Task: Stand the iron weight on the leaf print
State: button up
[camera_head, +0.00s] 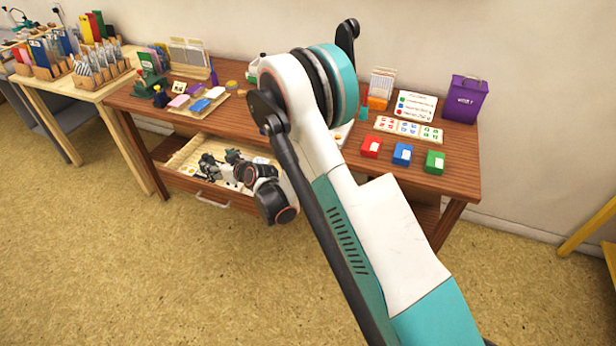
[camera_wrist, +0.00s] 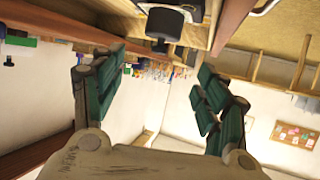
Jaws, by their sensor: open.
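My gripper (camera_wrist: 160,66) is open in the wrist view, with a wide gap between its green-padded fingers and nothing held. In the head view my gripper (camera_head: 218,163) is at the open drawer (camera_head: 213,201), partly hidden by my wrist. In the wrist view a dark block with a narrower knob (camera_wrist: 165,24) shows beyond the fingertips, apart from them. It may be the iron weight, but I cannot be sure. I cannot make out the leaf print. My arm hides the middle of the table.
The wooden table (camera_head: 462,160) carries red (camera_head: 371,147), blue (camera_head: 402,154) and green (camera_head: 434,161) boxes, a purple bin (camera_head: 465,99) and a tray of coloured pads (camera_head: 199,101). A second table with racks stands left. The floor in front is clear.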

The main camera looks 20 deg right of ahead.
jog(key=s+d+r+m+g+h, duration=0.1)
jog(key=s+d+r, duration=0.35)
jog(key=r, duration=0.35)
jog(key=s+d+r+m+h, duration=0.1)
jog(key=s+d+r, duration=0.3)
jog(key=s+r, duration=0.25)
jog(key=s+d+r+g+h, duration=0.1)
jog(key=s+d+r, duration=0.3)
jog(key=r, duration=0.5)
jog(key=s+d+m+g+h, duration=0.1)
jog(key=s+d, duration=0.3)
jog(key=s, duration=0.5)
jog(key=s+d+m+g+h, duration=0.1)
jog(key=s+d, duration=0.3)
jog(key=s, duration=0.6)
jog(key=s+d+m+h, duration=0.1)
jog(key=s+d, duration=0.3)
jog(key=s, duration=0.5)
jog(key=shift+s+r+m+g, duration=0.3)
jog(key=shift+r+m+g, duration=0.1)
